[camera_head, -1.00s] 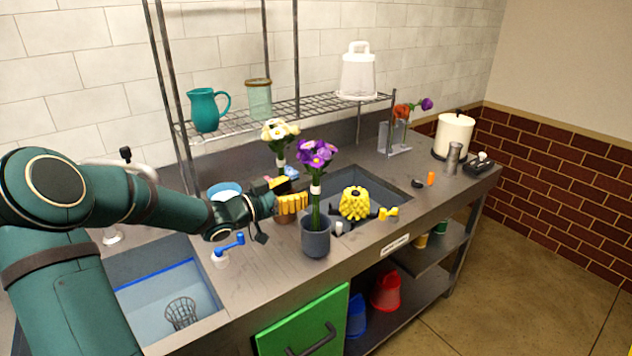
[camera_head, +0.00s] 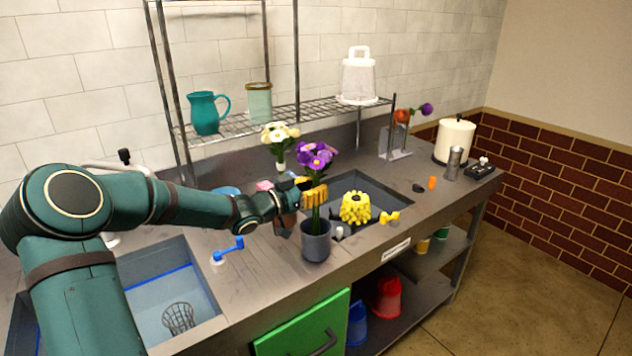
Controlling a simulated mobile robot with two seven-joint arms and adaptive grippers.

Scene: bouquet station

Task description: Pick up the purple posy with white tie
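The purple posy (camera_head: 316,156) stands upright in a dark grey pot (camera_head: 316,242) near the counter's front edge. My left gripper (camera_head: 312,190) reaches in from the left, with its yellow-padded fingers at the posy's stem just below the blooms. The near finger crosses in front of the stem, and the other is partly hidden behind it. The fingers cover the white tie. I cannot tell whether they are closed on the stem. My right gripper is not in view.
A cream posy (camera_head: 280,135) stands behind, left of the purple one. A bumpy yellow object (camera_head: 356,208) is at the sink on the right. A wire shelf (camera_head: 320,112) spans the back.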

